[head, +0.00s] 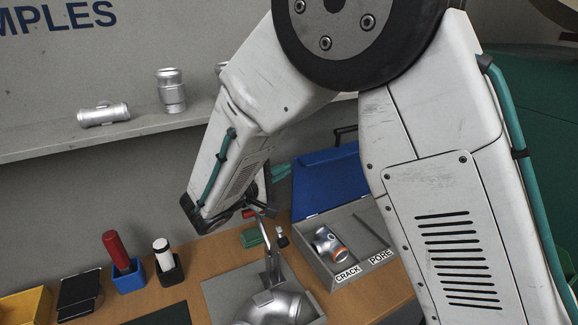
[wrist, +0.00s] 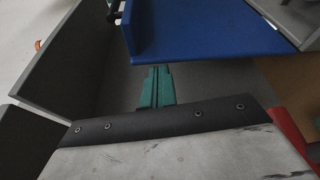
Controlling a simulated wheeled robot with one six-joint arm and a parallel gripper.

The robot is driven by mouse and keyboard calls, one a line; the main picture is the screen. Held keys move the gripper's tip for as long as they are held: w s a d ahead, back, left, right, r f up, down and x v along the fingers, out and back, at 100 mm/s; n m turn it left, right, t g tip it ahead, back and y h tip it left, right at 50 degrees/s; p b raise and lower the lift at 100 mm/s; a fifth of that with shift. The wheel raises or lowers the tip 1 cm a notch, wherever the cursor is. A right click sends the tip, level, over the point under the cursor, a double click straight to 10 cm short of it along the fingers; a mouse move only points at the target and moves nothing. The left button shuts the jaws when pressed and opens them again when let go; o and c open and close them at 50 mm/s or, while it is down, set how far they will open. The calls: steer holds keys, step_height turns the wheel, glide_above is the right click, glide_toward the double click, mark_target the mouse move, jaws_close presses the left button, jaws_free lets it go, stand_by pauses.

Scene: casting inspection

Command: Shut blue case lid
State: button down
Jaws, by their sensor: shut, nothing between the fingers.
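The blue case lid (head: 330,180) stands open, tilted back from the rear edge of the grey case (head: 318,262). It also shows large at the top of the wrist view (wrist: 205,32). The case has compartments labelled CRACK and PORE; a silver pipe fitting (head: 328,244) with an orange mark lies in the CRACK side. My gripper's teal fingers (wrist: 157,80) are together and empty, their tips close to the lid's edge. In the head view the fingers (head: 281,172) show just left of the lid; my arm hides part of the gripper. I cannot tell whether they touch the lid.
A grey fixture (head: 262,298) with a metal casting stands left of the case. Red (head: 115,250) and white-topped (head: 163,255) tools stand in holders farther left, near a yellow bin (head: 25,305). A shelf (head: 150,126) with fittings runs along the wall behind.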

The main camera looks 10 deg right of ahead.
steer(key=shift+s+d+f, duration=0.15)
steer(key=shift+s+d, duration=0.2)
steer(key=shift+s, duration=0.55)
steer(key=shift+s+d+f, duration=0.2)
steer(key=shift+s+d, duration=0.1)
steer(key=shift+s, duration=0.6)
steer(key=shift+s+d+f, duration=0.15)
steer(key=shift+s+d, duration=0.2)
steer(key=shift+s, duration=0.55)
